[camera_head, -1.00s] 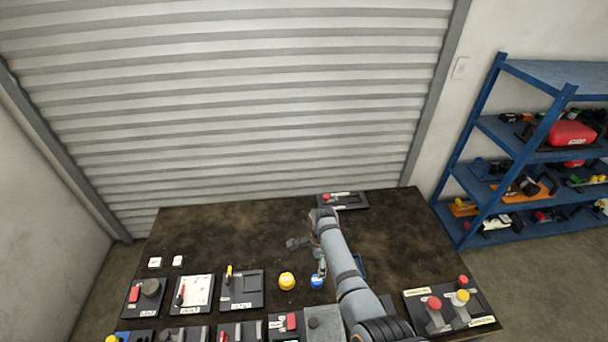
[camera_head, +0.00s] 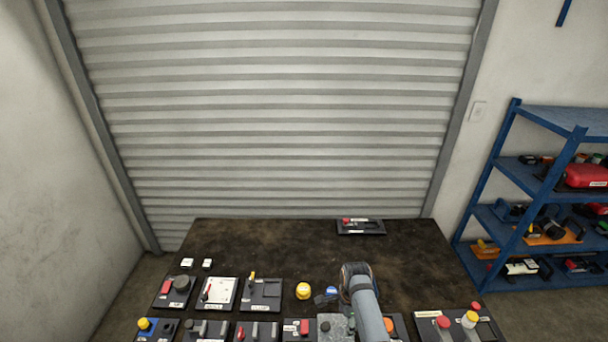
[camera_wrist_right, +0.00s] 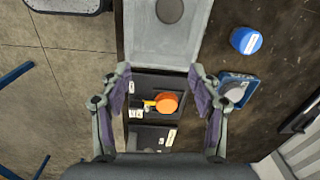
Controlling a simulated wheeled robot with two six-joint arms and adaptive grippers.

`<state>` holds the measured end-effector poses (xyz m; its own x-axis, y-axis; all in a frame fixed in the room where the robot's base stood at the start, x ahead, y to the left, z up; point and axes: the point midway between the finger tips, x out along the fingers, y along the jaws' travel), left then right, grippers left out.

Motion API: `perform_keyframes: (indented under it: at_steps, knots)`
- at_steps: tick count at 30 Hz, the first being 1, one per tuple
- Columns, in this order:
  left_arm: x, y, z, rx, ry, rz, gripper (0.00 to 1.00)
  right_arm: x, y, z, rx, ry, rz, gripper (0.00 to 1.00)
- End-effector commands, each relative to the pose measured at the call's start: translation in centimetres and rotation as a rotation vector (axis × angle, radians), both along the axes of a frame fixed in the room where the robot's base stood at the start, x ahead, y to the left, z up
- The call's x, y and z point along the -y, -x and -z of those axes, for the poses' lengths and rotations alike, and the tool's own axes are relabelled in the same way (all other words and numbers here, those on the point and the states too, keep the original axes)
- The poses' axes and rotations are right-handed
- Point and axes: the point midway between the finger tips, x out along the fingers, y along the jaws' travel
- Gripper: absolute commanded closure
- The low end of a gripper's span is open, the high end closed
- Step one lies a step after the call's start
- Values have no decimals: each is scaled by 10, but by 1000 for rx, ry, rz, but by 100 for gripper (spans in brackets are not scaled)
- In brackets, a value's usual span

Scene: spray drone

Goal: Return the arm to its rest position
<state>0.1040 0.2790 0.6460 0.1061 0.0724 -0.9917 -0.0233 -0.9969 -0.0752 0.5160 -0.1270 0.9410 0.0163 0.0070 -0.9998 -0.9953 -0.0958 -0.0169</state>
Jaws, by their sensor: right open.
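My right arm (camera_head: 368,312) reaches in from the bottom edge over the near side of the dark table (camera_head: 290,238). Its gripper is mostly hidden in the head view, low over the panels. In the right wrist view my right gripper (camera_wrist_right: 159,73) is open and empty, its two fingers spread wide. Between and below them lies a black panel with an orange knob (camera_wrist_right: 167,103). A grey box with a dark round knob (camera_wrist_right: 169,10) is beyond the fingertips. My left gripper is in neither view.
A blue cap (camera_wrist_right: 246,40) and a blue block with a grey knob (camera_wrist_right: 236,88) are right of the fingers. A yellow cap (camera_head: 303,290) and several control panels line the table's near side. The far table is clear except one panel (camera_head: 361,227). Blue shelves (camera_head: 513,240) stand right.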

Motion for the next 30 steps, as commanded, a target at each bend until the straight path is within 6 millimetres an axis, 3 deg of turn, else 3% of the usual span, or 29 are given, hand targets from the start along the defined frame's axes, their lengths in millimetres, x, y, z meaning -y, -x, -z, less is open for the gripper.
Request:
perform_keyframes:
  at_steps: [4, 14, 21, 30]
  knots:
    - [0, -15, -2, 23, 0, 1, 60, 19, 15, 2, 22, 10, -95, 38]
    - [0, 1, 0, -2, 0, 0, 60, 75, 72, -12, 99, 79, -489, 38]
    - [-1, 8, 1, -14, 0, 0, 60, 107, 130, -50, 147, 177, -902, 38]
    - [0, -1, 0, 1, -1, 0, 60, 115, 180, -103, 178, 278, -1315, 38]
